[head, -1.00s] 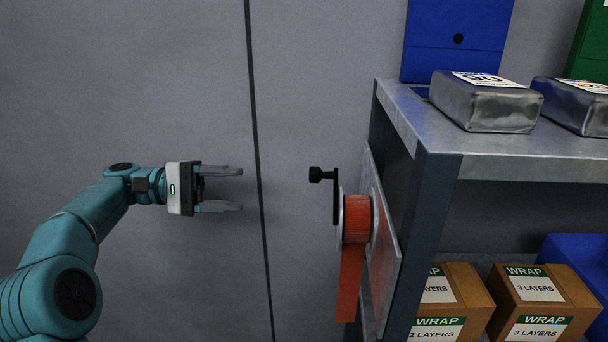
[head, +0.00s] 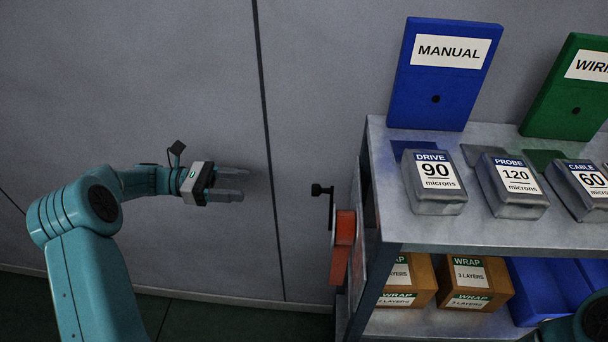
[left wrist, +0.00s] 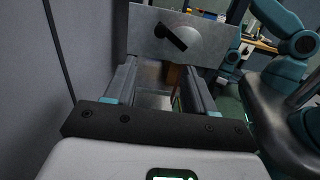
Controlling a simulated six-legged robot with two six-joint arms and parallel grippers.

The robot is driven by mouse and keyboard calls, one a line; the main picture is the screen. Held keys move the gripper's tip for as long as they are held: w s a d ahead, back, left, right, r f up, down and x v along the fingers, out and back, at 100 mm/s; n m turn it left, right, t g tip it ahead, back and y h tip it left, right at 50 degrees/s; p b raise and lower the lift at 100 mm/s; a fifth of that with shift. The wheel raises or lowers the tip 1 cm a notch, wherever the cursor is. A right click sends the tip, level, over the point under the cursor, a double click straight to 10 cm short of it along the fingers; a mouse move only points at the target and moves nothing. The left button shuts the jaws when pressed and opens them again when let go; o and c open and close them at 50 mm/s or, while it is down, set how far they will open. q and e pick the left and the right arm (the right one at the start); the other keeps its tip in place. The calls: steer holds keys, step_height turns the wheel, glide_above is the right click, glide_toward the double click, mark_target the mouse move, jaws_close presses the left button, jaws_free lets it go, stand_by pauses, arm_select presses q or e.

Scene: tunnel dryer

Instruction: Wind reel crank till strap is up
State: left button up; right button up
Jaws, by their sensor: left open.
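The strap reel (head: 345,228) is mounted on a plate at the left side of the metal rack, with orange strap wound on it. The strap's free part (head: 338,266) hangs below it. A black crank arm (head: 331,212) stands upright, its knob (head: 317,190) at the top pointing left. My left gripper (head: 240,184) is open and empty, left of the knob and clear of it. In the left wrist view, the reel's round disc (left wrist: 205,45) and black crank show beyond the open fingers, with some strap (left wrist: 173,76) below. My right gripper is out of view.
The rack's upper shelf (head: 400,222) holds grey labelled packs (head: 434,183), with blue (head: 440,75) and green (head: 570,90) folders standing behind. Wrap boxes (head: 475,284) and a blue bin (head: 540,290) sit below. A grey wall (head: 130,90) stands behind; the space between gripper and crank is clear.

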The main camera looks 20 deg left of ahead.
arm_select(q)
steer(key=p+x, duration=0.3)
steer(key=x, duration=1.2)
steer(key=shift+d+p, duration=0.25)
steer(key=shift+p, duration=0.1)
jaws_close()
